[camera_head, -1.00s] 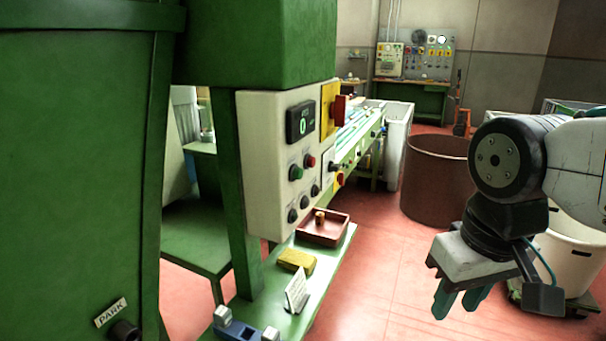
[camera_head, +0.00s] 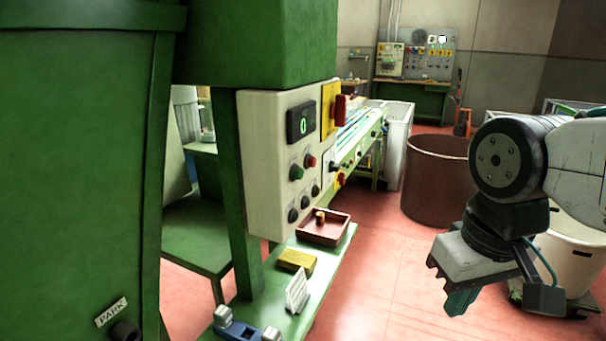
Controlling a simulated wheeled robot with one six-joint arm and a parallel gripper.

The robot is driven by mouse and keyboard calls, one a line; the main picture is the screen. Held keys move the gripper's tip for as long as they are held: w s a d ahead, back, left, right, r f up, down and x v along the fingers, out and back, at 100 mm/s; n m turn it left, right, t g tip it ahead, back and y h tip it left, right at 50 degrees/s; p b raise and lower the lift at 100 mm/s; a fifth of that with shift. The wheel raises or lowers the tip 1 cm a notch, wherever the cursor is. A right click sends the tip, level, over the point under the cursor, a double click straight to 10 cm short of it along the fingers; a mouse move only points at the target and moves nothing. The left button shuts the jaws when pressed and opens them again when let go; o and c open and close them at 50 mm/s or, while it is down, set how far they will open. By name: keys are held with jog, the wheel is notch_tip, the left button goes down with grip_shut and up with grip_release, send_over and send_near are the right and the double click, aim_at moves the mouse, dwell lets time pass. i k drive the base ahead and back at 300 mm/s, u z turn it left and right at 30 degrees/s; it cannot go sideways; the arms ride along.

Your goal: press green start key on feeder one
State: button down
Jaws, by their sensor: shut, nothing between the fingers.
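A white control panel (camera_head: 262,180) is fixed to the green machine. The green key (camera_head: 297,173) sits on its face, just left of a red button (camera_head: 310,161). Several dark knobs are below them. A small display (camera_head: 301,122) above shows a green 0. I cannot read which feeder this is. My gripper (camera_head: 460,301) is shut and empty, pointing down over the floor at the right, well apart from the panel.
A green shelf (camera_head: 325,259) below the panel holds a reddish tray (camera_head: 346,231), a yellow block (camera_head: 297,260) and a small white card (camera_head: 297,290). A red and yellow switch (camera_head: 341,108) juts from the panel's right. A brown bin (camera_head: 437,180) stands behind my gripper. Red floor between is clear.

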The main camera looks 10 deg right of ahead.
aim_at(298, 172)
jog(key=z, duration=0.7)
jog(key=k, duration=0.65)
jog(key=u, duration=1.25)
